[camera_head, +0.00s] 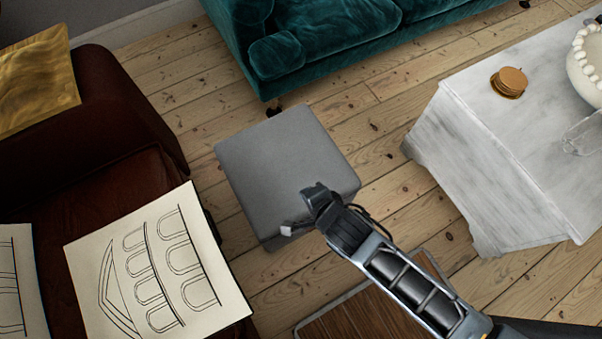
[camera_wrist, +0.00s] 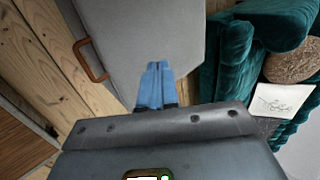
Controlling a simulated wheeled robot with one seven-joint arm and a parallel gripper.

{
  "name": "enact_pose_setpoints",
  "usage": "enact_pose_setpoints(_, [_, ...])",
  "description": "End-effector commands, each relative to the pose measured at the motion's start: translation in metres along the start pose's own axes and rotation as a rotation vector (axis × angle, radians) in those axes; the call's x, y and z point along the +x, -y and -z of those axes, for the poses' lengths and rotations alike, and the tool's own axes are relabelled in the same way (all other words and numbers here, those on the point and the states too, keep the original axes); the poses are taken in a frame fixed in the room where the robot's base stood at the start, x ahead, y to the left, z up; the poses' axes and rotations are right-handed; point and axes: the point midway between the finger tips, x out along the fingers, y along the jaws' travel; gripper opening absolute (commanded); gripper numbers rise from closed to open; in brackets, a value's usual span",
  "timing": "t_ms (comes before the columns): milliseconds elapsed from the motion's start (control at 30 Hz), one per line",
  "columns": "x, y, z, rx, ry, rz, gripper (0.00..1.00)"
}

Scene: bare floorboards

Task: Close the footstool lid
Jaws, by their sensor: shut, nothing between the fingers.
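The grey footstool (camera_head: 275,160) stands on the floorboards in the middle of the head view. Its lid looks flat and level on the body, and I see no open gap. My gripper (camera_head: 289,230) is at the footstool's near edge, and the arm covers its near right corner. In the wrist view the blue fingers (camera_wrist: 158,68) are together and empty, over the grey footstool surface (camera_wrist: 150,30). I cannot tell whether they touch it. A brown loop handle (camera_wrist: 92,62) shows at the footstool's left edge there.
A teal sofa (camera_head: 330,35) stands behind the footstool. A white marble table (camera_head: 480,150) is at right. A wooden-topped piece (camera_head: 360,310) is low in front. Bare floor surrounds the footstool.

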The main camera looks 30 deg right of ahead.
Motion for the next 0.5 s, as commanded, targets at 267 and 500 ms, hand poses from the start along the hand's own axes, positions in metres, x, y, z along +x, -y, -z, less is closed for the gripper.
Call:
enact_pose_setpoints(267, [0.030, -0.066, 0.002, 0.005, -0.004, 0.130, 0.00])
enact_pose_setpoints(500, [0.052, -0.108, 0.001, 0.002, -0.002, 0.219, 0.00])
